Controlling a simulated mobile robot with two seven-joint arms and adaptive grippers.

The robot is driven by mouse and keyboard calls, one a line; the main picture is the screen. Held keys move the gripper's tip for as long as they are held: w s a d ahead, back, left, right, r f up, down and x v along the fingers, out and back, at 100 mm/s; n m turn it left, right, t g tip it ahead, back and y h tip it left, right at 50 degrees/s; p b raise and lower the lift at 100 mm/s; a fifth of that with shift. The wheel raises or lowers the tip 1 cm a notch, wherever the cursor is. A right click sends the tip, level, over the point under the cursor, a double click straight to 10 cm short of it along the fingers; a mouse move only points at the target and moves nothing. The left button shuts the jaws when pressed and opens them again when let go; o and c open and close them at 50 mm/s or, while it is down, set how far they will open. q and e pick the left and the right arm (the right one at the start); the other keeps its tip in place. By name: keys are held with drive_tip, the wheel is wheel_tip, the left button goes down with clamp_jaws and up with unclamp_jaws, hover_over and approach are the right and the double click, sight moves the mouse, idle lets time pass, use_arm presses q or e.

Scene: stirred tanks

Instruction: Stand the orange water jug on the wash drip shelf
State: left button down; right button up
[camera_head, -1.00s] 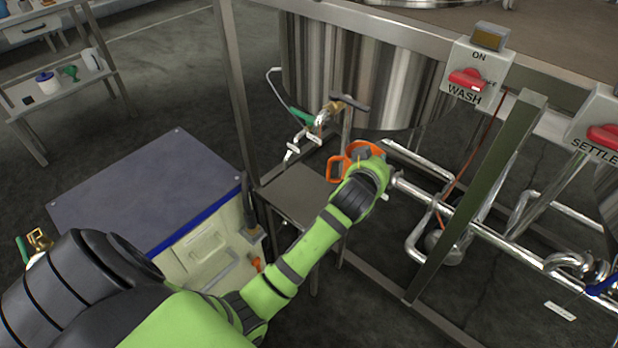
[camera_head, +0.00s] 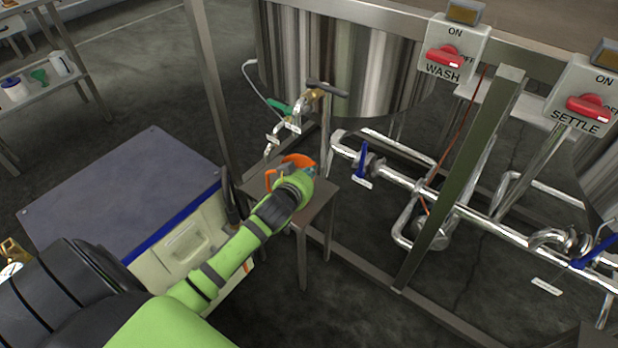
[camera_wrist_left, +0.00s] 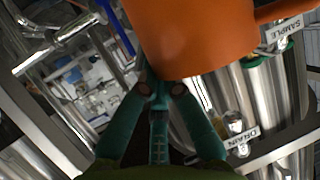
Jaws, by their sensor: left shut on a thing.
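The orange water jug (camera_head: 297,161) is in my left gripper (camera_head: 304,174), mostly hidden behind the green wrist in the head view. In the left wrist view the orange jug (camera_wrist_left: 195,38) fills the upper middle, and the teal fingers of the left gripper (camera_wrist_left: 162,86) are shut at its lower edge. The wash drip shelf (camera_head: 318,200), a small grey steel stand, lies below the jug and the gripper. The jug appears over the shelf; I cannot tell whether its base touches the top. My right gripper is not in view.
A tap with a green handle (camera_head: 279,106) and a metal spout hang from the steel tank (camera_head: 345,65) just behind the shelf. A grey-topped cabinet (camera_head: 125,195) stands to the left. Pipes with a blue valve handle (camera_head: 362,160) run to the right.

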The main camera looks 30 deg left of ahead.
use_arm(q)
drive_tip(key=shift+f, duration=0.4)
drive_tip(key=c, duration=1.4)
unclamp_jaws()
drive_tip(key=shift+f, duration=0.1)
drive_tip(key=shift+s, duration=0.1)
drive_tip(key=p+v, duration=0.2)
drive_tip(key=v, duration=0.9)
drive_tip(key=s+d+f+m+g+h, duration=0.1)
drive_tip(key=s+d+f+g, duration=0.15)
drive_tip(key=f, duration=0.75)
drive_tip(key=s+d+f+m+g+h, duration=0.1)
drive_tip(key=s+f+g, duration=0.15)
drive_tip(key=f, duration=0.75)
drive_tip(key=s+d+f+m+g, duration=0.1)
drive_tip(key=s+d+f, duration=0.2)
drive_tip(key=s+f, duration=0.4)
drive_tip(key=s+d+f+m+g+h, duration=0.1)
drive_tip(key=s+d+f+g, duration=0.1)
drive_tip(key=s+f, duration=0.5)
wheel_tip(320, 180, down, 3)
drive_tip(key=shift+s+d+r+g, duration=0.1)
drive_tip(key=shift+s+d+g, duration=0.2)
drive_tip(key=shift+d, duration=0.4)
